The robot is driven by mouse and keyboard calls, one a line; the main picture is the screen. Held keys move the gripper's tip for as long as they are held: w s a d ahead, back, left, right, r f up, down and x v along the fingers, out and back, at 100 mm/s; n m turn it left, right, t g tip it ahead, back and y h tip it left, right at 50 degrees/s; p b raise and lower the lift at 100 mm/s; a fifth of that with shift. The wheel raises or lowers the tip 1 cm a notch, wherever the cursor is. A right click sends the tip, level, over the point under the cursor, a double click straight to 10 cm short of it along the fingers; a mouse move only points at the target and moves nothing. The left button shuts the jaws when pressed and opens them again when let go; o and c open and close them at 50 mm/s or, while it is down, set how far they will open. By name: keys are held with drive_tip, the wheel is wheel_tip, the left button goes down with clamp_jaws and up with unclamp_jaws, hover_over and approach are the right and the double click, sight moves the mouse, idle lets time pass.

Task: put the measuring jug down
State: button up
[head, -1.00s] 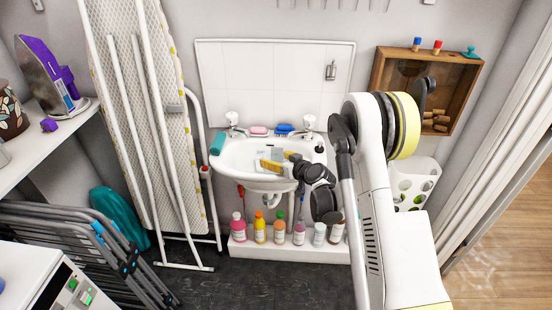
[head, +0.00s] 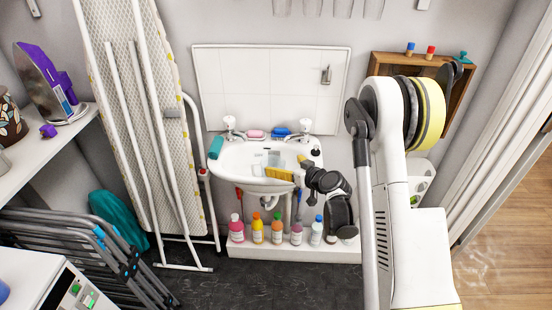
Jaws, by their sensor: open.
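A small clear, greyish vessel, which looks like the measuring jug (head: 274,158), is in the white sink basin (head: 228,160). It is small and pale, so I cannot tell its exact tilt or where its handle points. My gripper (head: 282,174) reaches in from the right over the sink's front rim, with a yellow part at its end. It is open and stands a little in front and to the right of the jug, apparently apart from it. My dark wrist hides the sink's front right corner.
Pink soap (head: 256,133) and a blue brush (head: 282,131) lie on the sink's back ledge between two taps. A teal item (head: 215,147) is on the left rim. Several bottles (head: 257,230) stand on a low ledge below. An ironing board (head: 140,110) leans at left.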

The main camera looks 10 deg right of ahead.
drive_tip(key=b+v, duration=0.1)
drive_tip(key=v, duration=0.1)
drive_tip(key=shift+s+d, duration=0.15)
drive_tip(key=shift+s, duration=0.25)
drive_tip(key=s+a+r+g+h, duration=0.1)
drive_tip(key=s+a+r+g, duration=0.3)
drive_tip(key=s+r, duration=0.8)
drive_tip(key=s+r+m+g+h, duration=0.1)
drive_tip(key=s+h, duration=0.1)
drive_tip(key=s, duration=0.8)
drive_tip(key=s+r+m+g+h, duration=0.1)
drive_tip(key=s+r+m, duration=0.1)
drive_tip(key=s, duration=0.8)
drive_tip(key=shift+s+h+b, duration=0.3)
drive_tip(key=shift+h+b, duration=0.1)
idle(0.6)
